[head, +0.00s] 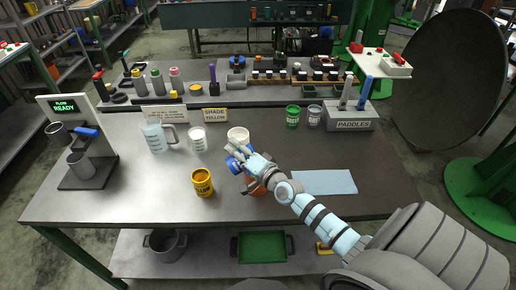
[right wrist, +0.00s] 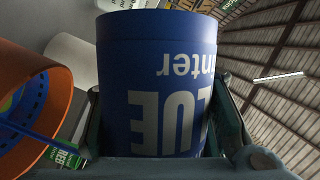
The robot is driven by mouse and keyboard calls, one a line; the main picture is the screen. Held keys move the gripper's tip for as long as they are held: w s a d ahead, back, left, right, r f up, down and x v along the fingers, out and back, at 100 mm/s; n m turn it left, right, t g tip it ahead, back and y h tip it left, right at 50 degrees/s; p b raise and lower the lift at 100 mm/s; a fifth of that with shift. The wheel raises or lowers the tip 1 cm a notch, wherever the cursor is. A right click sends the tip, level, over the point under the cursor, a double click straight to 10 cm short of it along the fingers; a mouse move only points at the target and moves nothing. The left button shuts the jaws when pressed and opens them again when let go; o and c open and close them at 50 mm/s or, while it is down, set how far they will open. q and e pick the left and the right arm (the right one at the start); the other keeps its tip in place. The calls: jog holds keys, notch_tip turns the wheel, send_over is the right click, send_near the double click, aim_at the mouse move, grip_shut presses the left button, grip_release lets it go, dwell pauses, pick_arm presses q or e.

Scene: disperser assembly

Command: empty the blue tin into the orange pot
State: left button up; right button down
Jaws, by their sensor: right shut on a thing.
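My right gripper (head: 240,160) is shut on the blue tin (head: 234,164) above the middle of the table. In the right wrist view the blue tin (right wrist: 157,85) fills the middle between the fingers, its white lettering upside down. The orange pot (head: 257,188) stands on the table, mostly hidden under my right gripper and forearm. In the right wrist view the orange pot (right wrist: 55,105) is at the left, beside the tin, with blue inside and a thin blue streak. The tin's mouth is not clearly visible. My left gripper is out of view.
A yellow tin (head: 202,183) stands close left of the pot. A white cup (head: 238,135) is just behind my gripper. A clear jug (head: 155,138) and a white beaker (head: 197,139) stand farther left. Green (head: 292,116) and grey (head: 314,117) tins are behind right. A light blue mat (head: 325,182) lies right.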

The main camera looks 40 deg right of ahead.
jog(key=shift+r+m+b, duration=0.3)
jog(key=shift+m+b, duration=0.15)
jog(key=shift+m, duration=0.05)
dwell(1.2)
jog(key=shift+f+m+t+b, duration=0.45)
jog(key=shift+m+b, duration=0.35)
jog(key=shift+b, duration=0.5)
dwell(1.3)
jog(key=shift+s+d+r+m+t+b, duration=0.1)
jog(key=shift+d+r+m+t+b, duration=0.15)
jog(key=shift+m+b, duration=0.25)
jog(key=shift+d+r+m+t+b, duration=0.15)
jog(key=shift+r+m+b, duration=0.15)
jog(key=shift+m, duration=0.3)
dwell(2.2)
